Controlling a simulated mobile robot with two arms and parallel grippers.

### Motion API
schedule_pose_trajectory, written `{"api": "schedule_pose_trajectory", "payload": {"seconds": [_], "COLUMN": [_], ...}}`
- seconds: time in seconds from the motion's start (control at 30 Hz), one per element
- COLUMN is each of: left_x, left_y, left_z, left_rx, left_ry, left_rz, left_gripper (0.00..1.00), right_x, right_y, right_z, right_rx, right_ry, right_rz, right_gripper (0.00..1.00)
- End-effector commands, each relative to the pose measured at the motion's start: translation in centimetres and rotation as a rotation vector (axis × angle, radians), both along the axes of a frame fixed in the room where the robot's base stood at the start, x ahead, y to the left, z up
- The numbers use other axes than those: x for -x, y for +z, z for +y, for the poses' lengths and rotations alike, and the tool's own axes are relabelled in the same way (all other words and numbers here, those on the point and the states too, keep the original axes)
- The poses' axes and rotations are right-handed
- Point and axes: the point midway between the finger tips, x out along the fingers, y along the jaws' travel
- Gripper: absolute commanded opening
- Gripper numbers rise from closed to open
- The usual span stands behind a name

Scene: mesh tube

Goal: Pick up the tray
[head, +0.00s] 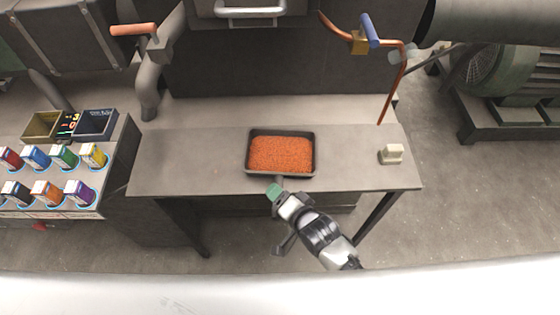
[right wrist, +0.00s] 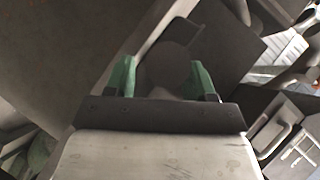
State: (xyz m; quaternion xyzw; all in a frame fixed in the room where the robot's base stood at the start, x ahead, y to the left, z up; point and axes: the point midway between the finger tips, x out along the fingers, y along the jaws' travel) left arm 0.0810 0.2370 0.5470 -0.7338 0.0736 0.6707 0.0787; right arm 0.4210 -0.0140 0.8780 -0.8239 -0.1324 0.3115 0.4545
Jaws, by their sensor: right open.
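The tray (head: 281,175) is a dark, shallow rectangular pan filled with orange-red granules. It lies flat near the middle of the grey table in the head view. My right gripper (head: 274,190) is just in front of the tray's near side, close to the table's front edge. I cannot tell whether it touches the tray. In the right wrist view its two green fingers (right wrist: 162,78) are apart. A dark rounded shape shows between them, and I cannot tell what it is. My left gripper is out of view.
The grey table (head: 190,165) is mostly clear around the tray. A small cream block (head: 391,154) sits at its right. A copper pipe with a blue handle (head: 369,30) stands behind. At the left, a stand holds several coloured cartons (head: 64,157) and two open boxes (head: 95,124).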

Motion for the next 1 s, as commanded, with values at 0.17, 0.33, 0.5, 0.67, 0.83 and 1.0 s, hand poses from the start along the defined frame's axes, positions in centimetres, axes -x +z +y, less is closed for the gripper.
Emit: {"api": "schedule_pose_trajectory", "payload": {"seconds": [0.17, 0.33, 0.5, 0.67, 0.83, 1.0], "left_x": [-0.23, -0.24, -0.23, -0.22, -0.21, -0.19], "left_y": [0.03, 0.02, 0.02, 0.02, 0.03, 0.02], "left_z": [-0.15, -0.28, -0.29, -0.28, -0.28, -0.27], "left_rx": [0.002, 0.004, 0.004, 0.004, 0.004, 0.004], "left_ry": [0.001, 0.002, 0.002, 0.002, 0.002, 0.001], "left_rz": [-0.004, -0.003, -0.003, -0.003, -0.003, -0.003], "left_gripper": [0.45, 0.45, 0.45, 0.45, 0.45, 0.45], "right_x": [-0.18, -0.17, -0.16, -0.16, -0.23, -0.23], "right_y": [-0.16, -0.16, -0.15, -0.16, -0.01, 0.05], "right_z": [0.17, 0.15, 0.14, 0.13, 0.15, 0.15], "right_rx": [0.000, 0.001, 0.001, 0.001, 0.000, 0.000], "right_ry": [0.001, 0.000, 0.000, 0.001, 0.001, 0.001], "right_rz": [0.001, 0.001, 0.001, 0.001, -0.004, -0.004], "right_gripper": [0.55, 0.44, 0.18, 0.00, 0.00, 0.00]}}
